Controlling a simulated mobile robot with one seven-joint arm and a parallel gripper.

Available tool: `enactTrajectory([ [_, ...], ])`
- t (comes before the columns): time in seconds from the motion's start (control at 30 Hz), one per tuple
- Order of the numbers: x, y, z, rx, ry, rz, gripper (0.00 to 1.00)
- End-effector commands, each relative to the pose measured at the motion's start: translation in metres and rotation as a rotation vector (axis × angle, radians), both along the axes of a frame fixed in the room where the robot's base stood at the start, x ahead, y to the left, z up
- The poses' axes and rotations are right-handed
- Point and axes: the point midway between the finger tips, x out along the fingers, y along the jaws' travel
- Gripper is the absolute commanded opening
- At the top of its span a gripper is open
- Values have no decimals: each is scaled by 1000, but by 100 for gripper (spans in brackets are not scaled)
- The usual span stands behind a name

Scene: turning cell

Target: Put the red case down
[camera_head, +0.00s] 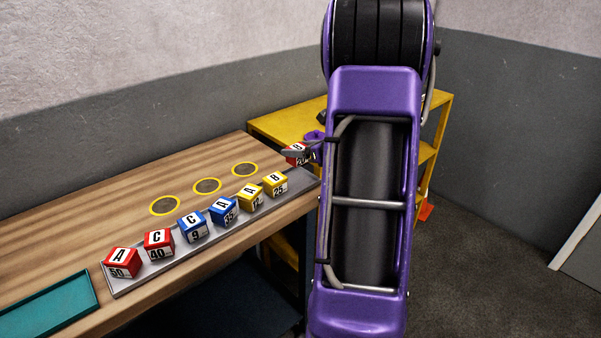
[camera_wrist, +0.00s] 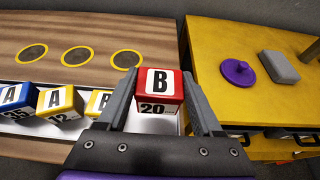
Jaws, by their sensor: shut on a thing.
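A red case marked B and 20 (camera_wrist: 159,85) is between the two fingers of my gripper (camera_wrist: 161,90) in the wrist view. My gripper is shut on it. In the head view the red case (camera_head: 297,150) shows only in part, beside my arm, near the right end of the grey tray (camera_head: 150,282). In the wrist view the case covers part of the tray's right end. I cannot tell whether it touches the tray or is held above it.
Red, blue and yellow cases stand in a row on the tray, the nearest a yellow B 25 (camera_head: 275,184). Three yellow-ringed circles (camera_head: 207,186) on the wooden bench are empty. A teal tray (camera_head: 50,304) lies at left. A yellow shelf (camera_wrist: 215,65) holds a purple knobbed disc (camera_wrist: 238,73) and grey block (camera_wrist: 279,66).

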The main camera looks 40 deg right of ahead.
Motion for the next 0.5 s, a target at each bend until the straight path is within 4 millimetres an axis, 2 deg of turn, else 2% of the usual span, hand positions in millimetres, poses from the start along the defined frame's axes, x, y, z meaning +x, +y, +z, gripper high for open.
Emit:
enactTrajectory([
  [0.03, 0, 0, -10, 1, 1, 0, 3],
  [0.27, 0, 0, -28, -1, -1, -1, 3],
  [0.5, 0, 0, -58, -1, -1, -1, 3],
])
